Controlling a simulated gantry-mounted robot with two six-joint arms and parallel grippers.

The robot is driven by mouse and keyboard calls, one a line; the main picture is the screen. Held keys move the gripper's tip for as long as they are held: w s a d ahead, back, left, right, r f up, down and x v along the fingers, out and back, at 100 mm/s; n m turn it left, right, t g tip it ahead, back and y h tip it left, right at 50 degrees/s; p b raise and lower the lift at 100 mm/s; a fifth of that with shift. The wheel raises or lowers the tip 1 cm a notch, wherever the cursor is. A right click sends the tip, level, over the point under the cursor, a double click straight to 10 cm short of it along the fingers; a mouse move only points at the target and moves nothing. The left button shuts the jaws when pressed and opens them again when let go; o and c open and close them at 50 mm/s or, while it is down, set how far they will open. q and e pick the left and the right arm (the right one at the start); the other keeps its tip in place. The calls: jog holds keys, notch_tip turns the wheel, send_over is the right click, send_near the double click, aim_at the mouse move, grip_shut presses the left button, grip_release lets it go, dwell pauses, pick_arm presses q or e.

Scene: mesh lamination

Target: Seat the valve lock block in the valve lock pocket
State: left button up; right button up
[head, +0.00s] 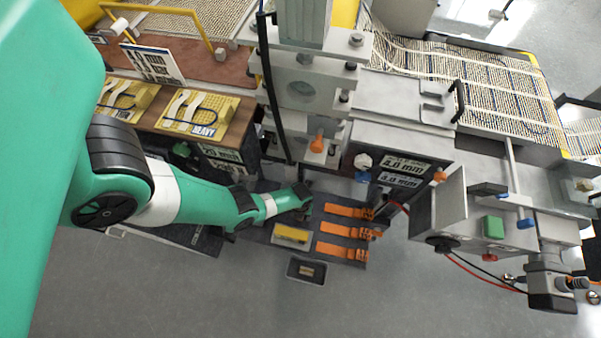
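My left arm comes in from the left, and its gripper (303,191) is over the back edge of a dark board (262,233). The fingers are too small and dark to tell if they are open or shut, or whether they hold anything. I cannot surely pick out the valve lock block or its pocket. Candidates are a yellow-framed piece (291,235) on the board and a small dark tray (306,270) with a tan piece inside, in front of it. My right gripper is not in view.
Several orange straps or clamps (342,229) lie on the board, right of my gripper. The press (305,90) stands behind. A machine with coloured knobs and a green block (493,227) is at right. Yellow trays (197,113) sit on a bench at left. The front floor is clear.

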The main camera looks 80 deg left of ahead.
pick_arm(q)
grip_shut()
jog(key=shift+r, duration=0.1)
jog(key=shift+r+p, duration=0.6)
jog(key=shift+p, duration=0.05)
notch_tip(320, 180, up, 3)
jog(key=p, duration=0.3)
jog(key=shift+f, duration=0.1)
jog(key=s+d+r+p, duration=0.9)
jog(key=d+p, duration=0.1)
jog(key=d, duration=0.1)
notch_tip(320, 180, up, 12)
jog(key=p, duration=1.2)
jog(key=shift+w, duration=0.3)
